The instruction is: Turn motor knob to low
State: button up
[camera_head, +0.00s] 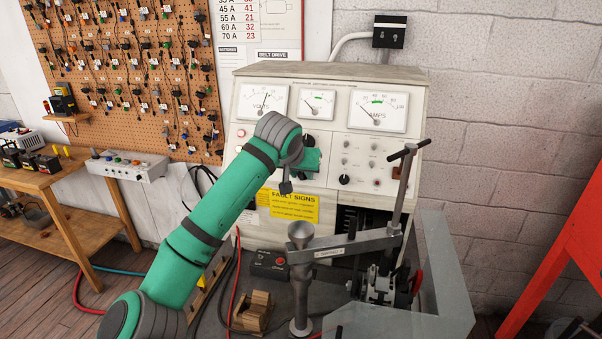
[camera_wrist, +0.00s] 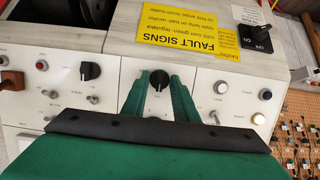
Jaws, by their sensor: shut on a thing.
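In the wrist view, which is upside down, a round black knob (camera_wrist: 158,79) sits on the pale panel between the two green fingers of my gripper (camera_wrist: 159,88). The fingers are shut on the knob, one on each side. A small pale mark shows on the knob's edge toward the bottom of the picture. The knob's label and settings cannot be read. In the head view my gripper (camera_head: 311,160) is against the front of the test bench (camera_head: 330,78), below the small middle gauge. The gripped knob is hidden there behind my gripper.
A second black knob (camera_wrist: 90,71) is beside the gripped one, with toggle switches around it. An ON/OFF lever switch (camera_wrist: 257,40) and a yellow fault-signs label (camera_wrist: 208,35) are close by. A grey clamp arm (camera_head: 360,242) stands in front of the bench.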

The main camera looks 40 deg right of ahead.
jog(key=m+t, duration=0.1)
jog(key=m, duration=0.4)
jog(key=shift+s+d+y, duration=0.1)
jog(key=shift+s+y, duration=0.05)
jog(key=shift+y, duration=0.25)
jog(key=m+t, duration=0.1)
jog(key=m, duration=0.4)
jog(key=shift+s+f+t, duration=0.1)
jog(key=shift+f+t, duration=0.05)
jog(key=shift+t, duration=0.25)
jog(key=o, duration=1.1)
jog(key=shift+c, duration=0.2)
